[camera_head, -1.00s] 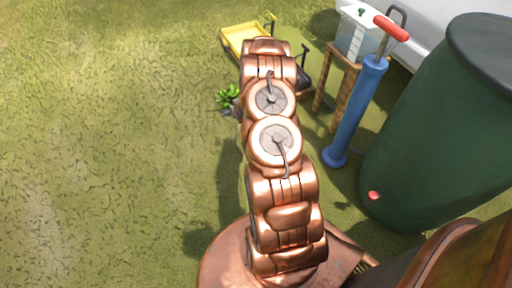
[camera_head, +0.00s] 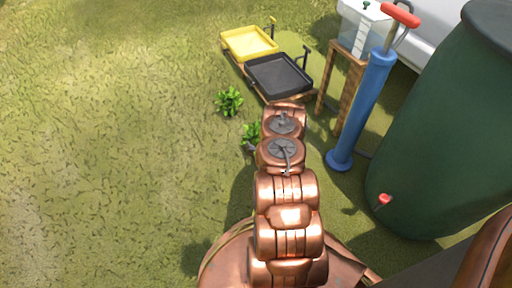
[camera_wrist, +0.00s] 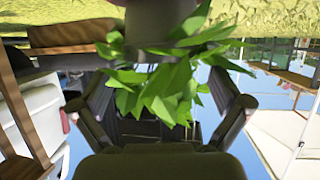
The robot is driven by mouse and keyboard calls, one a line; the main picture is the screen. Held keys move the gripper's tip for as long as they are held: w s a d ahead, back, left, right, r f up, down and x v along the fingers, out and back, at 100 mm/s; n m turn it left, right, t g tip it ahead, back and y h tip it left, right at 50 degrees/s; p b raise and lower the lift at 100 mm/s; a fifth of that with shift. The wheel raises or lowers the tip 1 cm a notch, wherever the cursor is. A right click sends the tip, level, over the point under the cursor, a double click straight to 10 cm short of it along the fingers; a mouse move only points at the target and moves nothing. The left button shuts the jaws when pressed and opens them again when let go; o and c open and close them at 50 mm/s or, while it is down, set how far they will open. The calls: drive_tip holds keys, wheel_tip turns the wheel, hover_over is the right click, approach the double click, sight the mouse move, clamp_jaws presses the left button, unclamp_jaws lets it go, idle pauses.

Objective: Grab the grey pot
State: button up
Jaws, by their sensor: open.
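The wrist view looks upside down, with grass at the top and sky below. In it a dark grey-brown pot (camera_wrist: 160,24) is at the top centre, with a leafy green plant (camera_wrist: 165,90) spreading from it. My gripper (camera_wrist: 160,103) is open, its two fingers apart on either side of the leaves. I cannot tell whether the fingers touch the leaves. The pot is beyond the fingers. In the head view a green plant (camera_head: 251,133) shows just left of my arm; its pot is mostly hidden. My gripper is hidden behind my arm there.
Another green plant (camera_head: 229,100) stands on the grass farther left. A yellow tray (camera_head: 249,42) and a black tray (camera_head: 279,76) lie beyond my arm. A blue pump (camera_head: 361,110) and a green barrel (camera_head: 440,130) stand at right. The grass at left is open.

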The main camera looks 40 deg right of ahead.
sight(255, 137)
drive_tip(key=shift+x, duration=0.75)
drive_tip(key=w+f+b, duration=0.1)
drive_tip(key=w+d+f+b, duration=0.1)
drive_tip(key=w+b, duration=0.1)
drive_tip(key=shift+w+d+f, duration=0.1)
drive_tip(key=shift+d+f, duration=0.05)
drive_tip(key=shift+f, duration=0.15)
drive_tip(key=shift+w+d, duration=0.25)
drive_tip(key=shift+w, duration=0.2)
drive_tip(key=c, duration=1.2)
